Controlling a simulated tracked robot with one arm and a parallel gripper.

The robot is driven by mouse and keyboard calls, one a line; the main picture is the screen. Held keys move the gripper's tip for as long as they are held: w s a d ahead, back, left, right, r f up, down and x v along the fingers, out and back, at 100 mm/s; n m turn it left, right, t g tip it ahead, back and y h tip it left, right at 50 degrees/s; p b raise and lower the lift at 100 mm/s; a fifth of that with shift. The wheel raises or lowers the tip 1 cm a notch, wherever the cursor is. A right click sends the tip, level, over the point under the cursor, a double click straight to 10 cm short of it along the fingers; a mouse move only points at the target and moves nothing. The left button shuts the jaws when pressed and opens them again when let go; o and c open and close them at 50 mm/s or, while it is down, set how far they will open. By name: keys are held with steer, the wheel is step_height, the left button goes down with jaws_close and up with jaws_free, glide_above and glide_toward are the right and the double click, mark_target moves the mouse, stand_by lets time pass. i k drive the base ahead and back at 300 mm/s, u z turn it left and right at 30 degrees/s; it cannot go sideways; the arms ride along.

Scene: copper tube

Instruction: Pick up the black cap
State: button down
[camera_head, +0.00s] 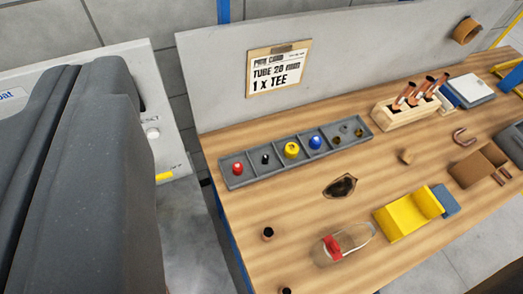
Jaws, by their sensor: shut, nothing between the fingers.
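A small black cap (265,158) sits in the second compartment from the left of a grey divided tray (229,185) on the wooden workbench. A red cap (237,168) is in the compartment to its left. A yellow cap (291,149) and a blue cap (315,142) are in the compartments to its right. The black cap is small in the picture and nothing covers it. A large dark grey body fills the left side of the view, apart from the tray. I see no gripper fingers in this view.
The workbench (300,205) also holds a dark irregular patch (341,186), a yellow block (403,217), a clear item with a red part (333,247), and a wooden rack (395,117) of copper tubes. A grey back panel (215,75) carries a paper sign (279,68).

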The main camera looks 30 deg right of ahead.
mark_target(266, 158)
steer(key=u, duration=0.05)
steer(key=k, duration=0.9)
steer(key=u, duration=0.6)
